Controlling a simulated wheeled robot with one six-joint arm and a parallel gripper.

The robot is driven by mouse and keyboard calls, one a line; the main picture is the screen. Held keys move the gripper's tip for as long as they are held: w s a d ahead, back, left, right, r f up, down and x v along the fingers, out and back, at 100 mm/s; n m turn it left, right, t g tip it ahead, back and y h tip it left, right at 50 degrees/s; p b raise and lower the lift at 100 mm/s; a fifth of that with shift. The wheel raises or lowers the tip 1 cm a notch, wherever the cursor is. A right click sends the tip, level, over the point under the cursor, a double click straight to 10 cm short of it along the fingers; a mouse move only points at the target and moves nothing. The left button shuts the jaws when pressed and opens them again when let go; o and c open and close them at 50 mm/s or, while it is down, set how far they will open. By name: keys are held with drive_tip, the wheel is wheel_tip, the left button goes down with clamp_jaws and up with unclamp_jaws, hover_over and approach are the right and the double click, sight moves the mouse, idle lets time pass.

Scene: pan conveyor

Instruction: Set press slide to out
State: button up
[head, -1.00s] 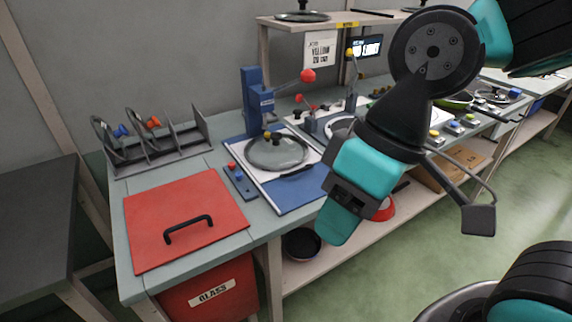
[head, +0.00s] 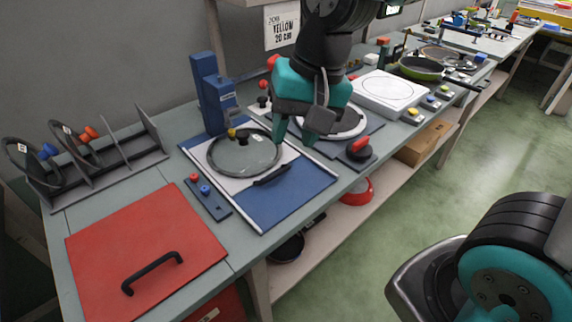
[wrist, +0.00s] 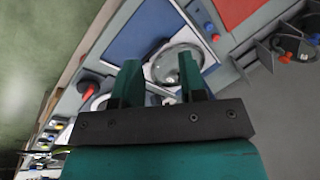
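The press slide looks to be the white plate (head: 228,184) on the blue base (head: 290,200), with a black bar handle (head: 271,177) at its front edge. A glass lid (head: 240,160) with a dark rim lies on it, in front of the blue press column (head: 212,92). The wrist view also shows the lid (wrist: 178,64) and blue base (wrist: 143,30). My gripper (head: 295,132) is above the bench, right of the lid, apart from the handle. In the wrist view my gripper (wrist: 160,82) has its fingers spread with nothing between them.
A small panel (head: 208,198) with red and blue buttons is left of the base. A red lidded bin (head: 150,235) is at front left, a lid rack (head: 100,160) behind it. A red-knobbed device (head: 358,150) and white hob (head: 390,92) are to the right.

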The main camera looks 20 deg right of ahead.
sight(281, 170)
drive_tip(key=w+d+f+m+h, duration=0.1)
drive_tip(key=w+d+f+m, duration=0.1)
drive_tip(key=w+m, duration=0.4)
drive_tip(key=w+d+f+m+h, duration=0.1)
drive_tip(key=w+d+f+m, duration=0.15)
drive_tip(key=w+m, duration=0.25)
drive_tip(key=shift+t, duration=0.3)
drive_tip(key=w+f, duration=0.1)
drive_tip(key=f, duration=0.4)
drive_tip(key=w+f, duration=0.1)
drive_tip(key=f, duration=0.4)
drive_tip(key=w+a+f, duration=0.1)
drive_tip(key=f, duration=0.4)
drive_tip(key=shift+w+f, duration=0.1)
drive_tip(key=shift+f, duration=0.55)
drive_tip(key=shift+c, duration=0.5)
clamp_jaws()
